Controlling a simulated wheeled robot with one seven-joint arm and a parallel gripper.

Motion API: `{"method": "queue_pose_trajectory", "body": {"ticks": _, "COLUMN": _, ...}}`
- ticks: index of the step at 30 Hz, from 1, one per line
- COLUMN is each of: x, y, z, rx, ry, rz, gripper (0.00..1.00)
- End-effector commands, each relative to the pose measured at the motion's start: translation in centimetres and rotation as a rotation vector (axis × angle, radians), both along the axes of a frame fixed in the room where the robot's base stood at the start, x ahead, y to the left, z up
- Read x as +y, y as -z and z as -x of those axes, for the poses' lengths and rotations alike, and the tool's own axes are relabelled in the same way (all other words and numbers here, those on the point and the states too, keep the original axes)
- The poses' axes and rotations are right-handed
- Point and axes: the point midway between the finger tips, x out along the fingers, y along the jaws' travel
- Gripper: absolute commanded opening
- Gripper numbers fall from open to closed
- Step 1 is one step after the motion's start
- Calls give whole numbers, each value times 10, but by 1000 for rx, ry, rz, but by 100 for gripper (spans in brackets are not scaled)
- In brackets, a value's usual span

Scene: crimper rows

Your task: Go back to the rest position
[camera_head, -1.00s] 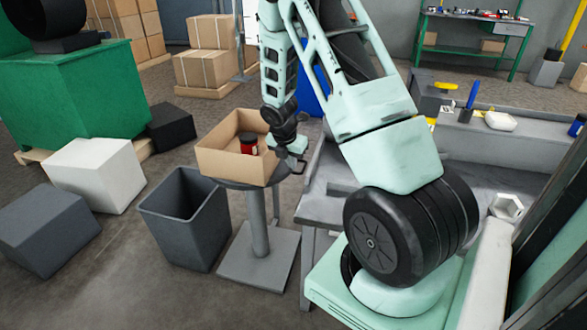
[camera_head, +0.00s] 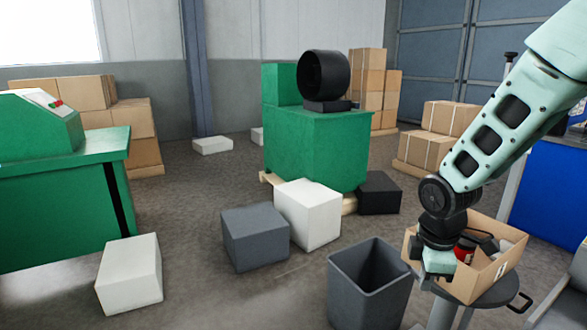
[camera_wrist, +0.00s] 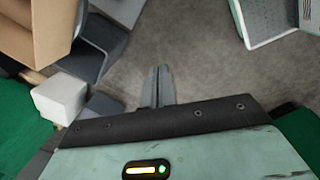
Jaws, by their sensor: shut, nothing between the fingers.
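My gripper (camera_wrist: 157,75) shows in the wrist view with its two grey fingers together and nothing between them. In the head view, my wrist hangs in front of the near left side of an open cardboard box (camera_head: 494,284). My fingertips are hard to make out there. A red can with a dark lid (camera_head: 464,252) is partly visible inside the box, with my wrist covering part of the view. The box also shows at the upper left of the wrist view (camera_wrist: 38,35), apart from my fingers.
The box stands on a round grey stand (camera_head: 499,293). An open grey bin (camera_head: 368,290) is just left of it. Grey (camera_head: 255,238) and white (camera_head: 308,215) blocks lie near a green machine (camera_head: 318,145).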

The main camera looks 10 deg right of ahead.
Motion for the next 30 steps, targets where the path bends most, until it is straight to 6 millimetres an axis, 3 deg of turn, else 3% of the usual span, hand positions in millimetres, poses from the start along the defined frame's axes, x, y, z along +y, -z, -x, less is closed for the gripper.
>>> {"method": "queue_pose_trajectory", "body": {"ticks": 1, "x": 35, "y": -13, "z": 17, "rx": -3, "ry": 44, "rz": -32, "gripper": 0}}
{"method": "queue_pose_trajectory", "body": {"ticks": 3, "x": 73, "y": -26, "z": 44, "rx": 6, "ry": 127, "rz": -73, "gripper": 0}}
{"method": "queue_pose_trajectory", "body": {"ticks": 6, "x": 115, "y": -40, "z": 84, "rx": 27, "ry": 234, "rz": -113, "gripper": 0}}
{"method": "queue_pose_trajectory", "body": {"ticks": 12, "x": 163, "y": -58, "z": 162, "rx": 73, "ry": 410, "rz": -152, "gripper": 0}}
{"method": "queue_pose_trajectory", "body": {"ticks": 16, "x": 179, "y": -65, "z": 213, "rx": 101, "ry": 515, "rz": -158, "gripper": 0}}
{"method": "queue_pose_trajectory", "body": {"ticks": 17, "x": 180, "y": -71, "z": 219, "rx": 104, "ry": 535, "rz": -158, "gripper": 0}}
{"method": "queue_pose_trajectory", "body": {"ticks": 18, "x": 179, "y": -86, "z": 214, "rx": 106, "ry": 538, "rz": -158, "gripper": 0}}
{"method": "queue_pose_trajectory", "body": {"ticks": 30, "x": 179, "y": -174, "z": 212, "rx": 104, "ry": 537, "rz": -157, "gripper": 0}}
